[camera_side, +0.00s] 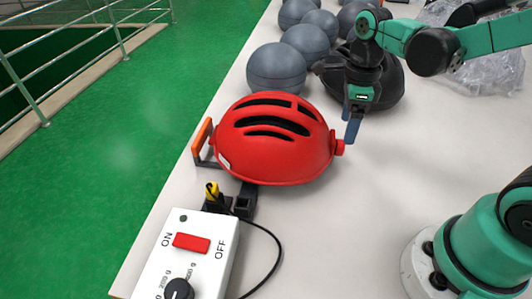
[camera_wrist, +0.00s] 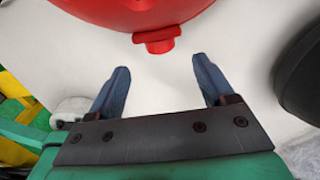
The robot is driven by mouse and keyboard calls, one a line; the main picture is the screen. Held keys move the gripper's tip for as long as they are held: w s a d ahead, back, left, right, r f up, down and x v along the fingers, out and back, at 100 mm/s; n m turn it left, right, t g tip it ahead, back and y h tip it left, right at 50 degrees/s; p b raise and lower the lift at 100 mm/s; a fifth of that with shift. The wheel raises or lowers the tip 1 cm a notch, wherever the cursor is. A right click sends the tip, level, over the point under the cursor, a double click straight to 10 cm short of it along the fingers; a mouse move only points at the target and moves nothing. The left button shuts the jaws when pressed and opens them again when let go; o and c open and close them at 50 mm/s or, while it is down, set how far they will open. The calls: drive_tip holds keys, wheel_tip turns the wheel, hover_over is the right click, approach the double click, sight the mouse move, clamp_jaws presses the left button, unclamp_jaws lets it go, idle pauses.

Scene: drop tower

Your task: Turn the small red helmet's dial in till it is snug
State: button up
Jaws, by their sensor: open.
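The red helmet (camera_side: 272,148) sits on the white table with its vented shell up. Its red dial (camera_side: 340,147) sticks out from the right side of the shell. In the wrist view the dial (camera_wrist: 158,40) shows at the top middle, below the edge of the helmet (camera_wrist: 130,12). My gripper (camera_side: 352,132) points down just beside and above the dial. In the wrist view the two blue fingers of my gripper (camera_wrist: 163,75) are spread apart with nothing between them. The dial lies ahead of the gap between the fingertips, and no contact shows.
Grey balls (camera_side: 277,68) and a dark helmet (camera_side: 388,85) stand behind. An orange-handled clamp (camera_side: 202,137) is at the red helmet's left. A white control box (camera_side: 188,262) with a black cable lies in front. The table right of the red helmet is clear.

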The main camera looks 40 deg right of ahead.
sight(339, 148)
drive_tip(key=shift+s+f+t, duration=0.2)
drive_tip(key=shift+t, duration=0.1)
drive_tip(key=shift+w+f, duration=0.1)
drive_tip(key=shift+f, duration=2.5)
clamp_jaws()
drive_tip(key=shift+d, duration=0.1)
drive_tip(key=shift+w+d+g+y, duration=0.1)
drive_tip(key=shift+g+y, duration=0.8)
drive_tip(key=shift+g, duration=0.1)
drive_tip(key=shift+w+d+g+y, duration=0.1)
drive_tip(key=shift+g+y, duration=0.8)
drive_tip(key=shift+g, duration=0.1)
